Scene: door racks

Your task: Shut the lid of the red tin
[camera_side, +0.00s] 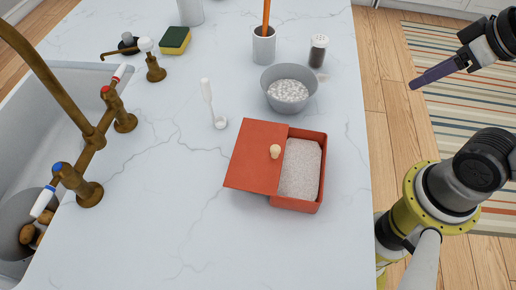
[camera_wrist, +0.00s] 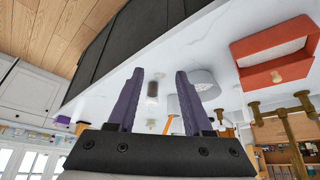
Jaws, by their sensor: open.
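The red tin (camera_side: 300,203) sits on the white counter, holding pale grainy contents. Its flat red lid (camera_side: 253,160) with a cream knob (camera_side: 275,151) is slid to the left, so the right part of the tin is uncovered. In the wrist view the tin (camera_wrist: 241,58) is at the upper right, with the lid's knob (camera_wrist: 276,76) showing. My gripper (camera_side: 414,86) has purple fingers and is beyond the counter's right edge, well away from the tin. In the wrist view my gripper (camera_wrist: 160,72) is open, with its fingers apart and empty.
A grey bowl (camera_side: 287,102) of white grains stands just behind the tin. The sink and brass taps (camera_side: 88,193) are at left. Counter in front is clear.

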